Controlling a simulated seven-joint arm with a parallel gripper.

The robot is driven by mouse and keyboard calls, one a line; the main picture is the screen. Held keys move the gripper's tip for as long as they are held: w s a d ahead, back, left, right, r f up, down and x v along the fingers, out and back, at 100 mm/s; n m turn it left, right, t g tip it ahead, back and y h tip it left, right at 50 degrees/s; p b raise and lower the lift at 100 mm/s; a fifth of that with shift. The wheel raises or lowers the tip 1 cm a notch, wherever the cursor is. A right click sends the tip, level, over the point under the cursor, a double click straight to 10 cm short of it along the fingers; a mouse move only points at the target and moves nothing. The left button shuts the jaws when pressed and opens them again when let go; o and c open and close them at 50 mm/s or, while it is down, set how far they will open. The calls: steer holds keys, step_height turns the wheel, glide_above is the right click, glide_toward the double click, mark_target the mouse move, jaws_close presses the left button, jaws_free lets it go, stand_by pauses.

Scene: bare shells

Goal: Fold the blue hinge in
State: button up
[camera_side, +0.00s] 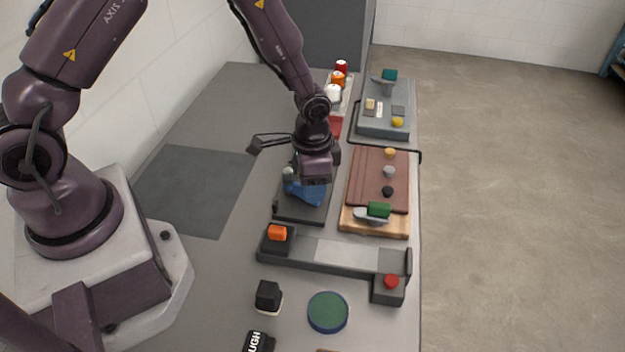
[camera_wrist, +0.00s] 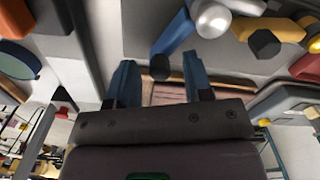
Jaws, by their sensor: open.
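The blue hinge (camera_wrist: 172,34) shows in the wrist view as a blue bar, with a round silver knob (camera_wrist: 212,19) at its upper end and a dark tip (camera_wrist: 160,67) at its lower end. In the side view, blue (camera_side: 304,193) shows over a dark grey base (camera_side: 300,212), directly below my gripper (camera_side: 313,181); I cannot tell there which part is hinge and which is finger. In the wrist view my gripper (camera_wrist: 158,62) is open, its two blue fingers apart. The dark tip appears between the fingertips; contact cannot be told.
Right of the base, a brown panel (camera_side: 365,178) on a wooden board carries small knobs and a green-handled piece (camera_side: 378,210). In front is a grey slide track (camera_side: 330,252) with orange and red buttons. A green disc (camera_side: 328,311) is nearer. A grey box (camera_side: 383,122) stands behind.

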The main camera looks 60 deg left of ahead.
mark_target(286, 213)
jaws_close()
steer(key=s+m, duration=0.1)
steer(key=m, duration=0.2)
steer(key=shift+s+d, duration=0.2)
steer(key=shift+s, duration=0.15)
steer(key=s+m, duration=0.1)
steer(key=m, duration=0.2)
steer(key=shift+s, duration=0.2)
steer(key=shift+s+a+m, duration=0.3)
steer(key=shift+s+m, duration=0.3)
steer(key=shift+m, duration=0.65)
steer(key=shift+s+a+m, duration=0.25)
steer(key=shift+s+m, duration=0.35)
steer(key=shift+m, duration=0.65)
jaws_free()
